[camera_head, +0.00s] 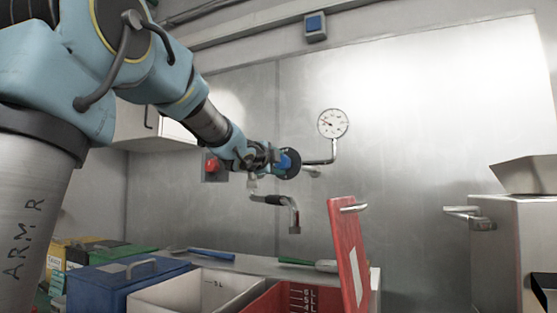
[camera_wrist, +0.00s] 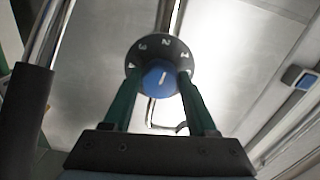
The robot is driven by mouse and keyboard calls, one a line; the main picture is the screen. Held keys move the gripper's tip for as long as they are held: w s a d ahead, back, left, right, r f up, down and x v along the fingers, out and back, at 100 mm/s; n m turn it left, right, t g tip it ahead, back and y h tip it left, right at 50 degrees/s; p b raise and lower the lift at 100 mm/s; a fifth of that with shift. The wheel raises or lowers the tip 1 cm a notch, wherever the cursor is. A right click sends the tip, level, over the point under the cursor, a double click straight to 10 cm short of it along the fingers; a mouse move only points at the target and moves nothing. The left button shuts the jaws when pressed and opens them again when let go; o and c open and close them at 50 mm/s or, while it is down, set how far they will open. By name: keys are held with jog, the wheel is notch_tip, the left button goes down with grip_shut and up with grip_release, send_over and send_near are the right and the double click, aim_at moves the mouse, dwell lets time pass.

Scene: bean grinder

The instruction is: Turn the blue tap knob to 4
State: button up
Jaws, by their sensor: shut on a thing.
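The blue tap knob (camera_wrist: 160,78) sits in the middle of a dark round dial (camera_wrist: 176,48) in the wrist view. In the head view the knob (camera_head: 285,161) is partly hidden by my gripper (camera_head: 276,160).
A pressure gauge (camera_head: 333,123) stands on a pipe right of the knob, and a spout (camera_head: 294,218) hangs below. A red button box (camera_head: 213,167) is left on the wall. Below are a blue toolbox (camera_head: 125,282), open bins and an upright red lid (camera_head: 346,250).

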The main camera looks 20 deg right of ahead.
jog(key=shift+s+d+f+n+p, duration=0.15)
jog(key=shift+n+p, duration=1.55)
jog(key=shift+n, duration=2.45)
jog(key=shift+w+a+f+n+p, duration=0.1)
jog(key=shift+n+p, duration=1.6)
jog(key=shift+n, duration=2.45)
jog(key=shift+s, duration=0.1)
jog(key=o, duration=1.4)
jog(key=shift+d, duration=0.1)
jog(key=shift+c, duration=0.2)
jog(key=b+v, duration=0.1)
jog(key=v, duration=0.9)
jog(key=shift+s+a+b, duration=0.3)
jog(key=shift+b, duration=0.1)
